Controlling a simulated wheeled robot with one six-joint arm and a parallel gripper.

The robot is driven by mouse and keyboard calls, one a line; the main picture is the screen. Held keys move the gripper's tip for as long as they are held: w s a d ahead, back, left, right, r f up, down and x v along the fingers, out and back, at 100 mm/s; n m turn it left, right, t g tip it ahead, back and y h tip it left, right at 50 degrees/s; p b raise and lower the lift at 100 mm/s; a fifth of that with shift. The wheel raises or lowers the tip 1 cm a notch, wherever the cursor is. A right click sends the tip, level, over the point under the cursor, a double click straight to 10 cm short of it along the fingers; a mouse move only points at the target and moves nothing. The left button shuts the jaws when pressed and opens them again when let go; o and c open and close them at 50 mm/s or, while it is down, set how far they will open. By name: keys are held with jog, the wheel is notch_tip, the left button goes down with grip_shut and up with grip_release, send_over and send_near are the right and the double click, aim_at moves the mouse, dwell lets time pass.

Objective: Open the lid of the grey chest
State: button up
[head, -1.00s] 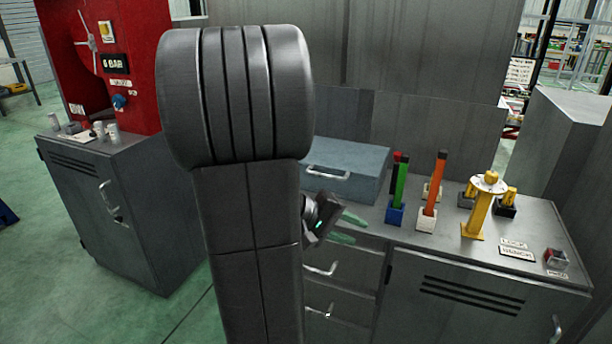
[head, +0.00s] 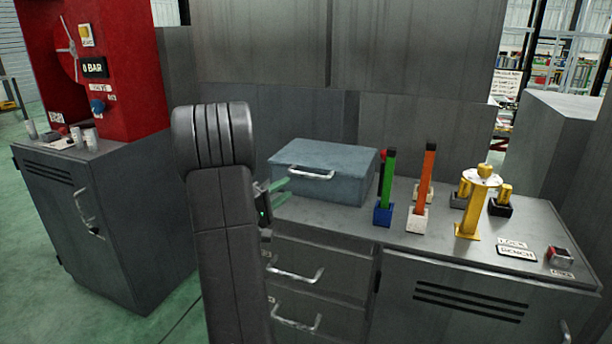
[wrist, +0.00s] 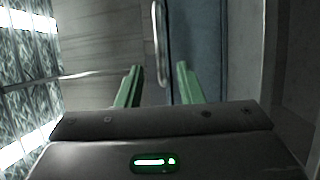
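The grey chest (head: 335,170) sits shut on the left end of the grey bench, with a silver handle (head: 311,175) on its front. My gripper (head: 279,192) is at the chest's front left, its green fingers apart and empty. In the wrist view the chest (wrist: 205,50) is a blue-grey face at the upper middle. Its handle (wrist: 161,45) shows ahead of the gap between the two open fingers (wrist: 158,86). The handle looks apart from the fingers. Part of my gripper is hidden behind my arm in the head view.
Right of the chest stand a green bar (head: 388,177), an orange bar (head: 425,177) and a yellow post (head: 470,212). Drawers with handles (head: 297,274) are below the chest. A red machine (head: 125,75) stands on a cabinet at the left.

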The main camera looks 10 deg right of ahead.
aim_at(305, 176)
jog(key=p+x, duration=0.1)
jog(key=x, duration=0.8)
jog(key=shift+w+d, duration=0.1)
jog(key=shift+d, duration=0.05)
grip_shut()
